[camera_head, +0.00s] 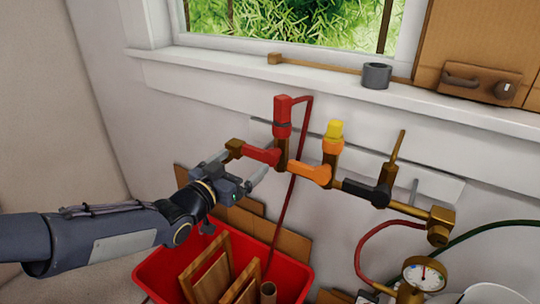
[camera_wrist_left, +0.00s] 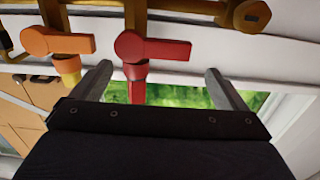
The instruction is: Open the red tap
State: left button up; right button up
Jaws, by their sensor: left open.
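The red tap (camera_head: 260,154) is on a brass pipe on the wall below the window. Its lever lies along the pipe, pointing left in the head view. In the left wrist view the red tap (camera_wrist_left: 165,49) lies just beyond my fingertips, its lever pointing right. My left gripper (camera_head: 237,168) is open and empty in front of the lever, one finger toward each side. In the left wrist view its fingers (camera_wrist_left: 161,80) are spread wide and look apart from the tap. My right gripper is not in view.
An orange tap (camera_head: 310,173) and a black tap (camera_head: 366,192) sit to the right on the same pipe. A red crate (camera_head: 292,288) with wooden frames stands below. A pressure gauge (camera_head: 424,274) is at lower right. The window sill (camera_head: 215,66) is above.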

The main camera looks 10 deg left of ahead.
aim_at(254, 152)
pick_arm(q)
jog(key=x, duration=0.7)
jog(key=shift+w, duration=0.1)
jog(key=c, duration=1.4)
